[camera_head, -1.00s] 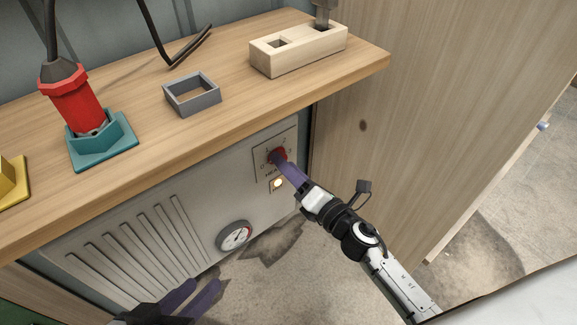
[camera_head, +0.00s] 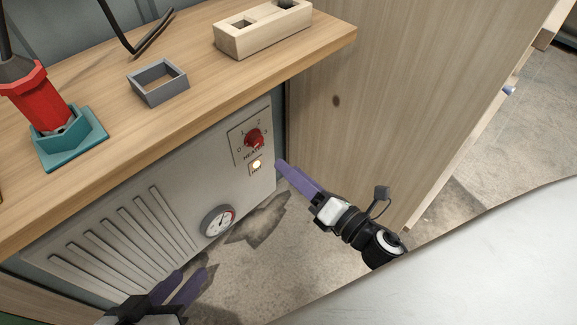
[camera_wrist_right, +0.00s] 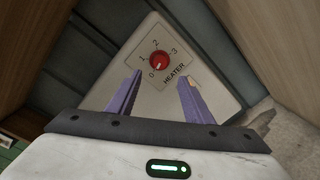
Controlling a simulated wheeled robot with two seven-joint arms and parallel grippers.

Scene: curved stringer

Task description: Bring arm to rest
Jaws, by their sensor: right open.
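My right gripper (camera_head: 283,168) has purple fingers and stands in front of the heater panel, a little right of and below the red knob (camera_head: 254,138), apart from it. In the right wrist view the right gripper's fingers (camera_wrist_right: 161,88) are open and empty, with the red knob (camera_wrist_right: 159,60) beyond them. The knob sits on a plate (camera_wrist_right: 178,88) marked 0 to 3 and HEATER. My left gripper (camera_head: 190,285) is low at the bottom left of the head view, its two purple fingers apart with nothing seen between them.
A lit indicator (camera_head: 256,166) and a dial gauge (camera_head: 217,221) are on the heater (camera_head: 120,235). A wooden bench top (camera_head: 200,95) overhangs it, carrying a red tool (camera_head: 38,95) in a teal holder, a grey frame (camera_head: 158,83) and a wooden block (camera_head: 262,30). A wooden panel (camera_head: 400,90) stands right.

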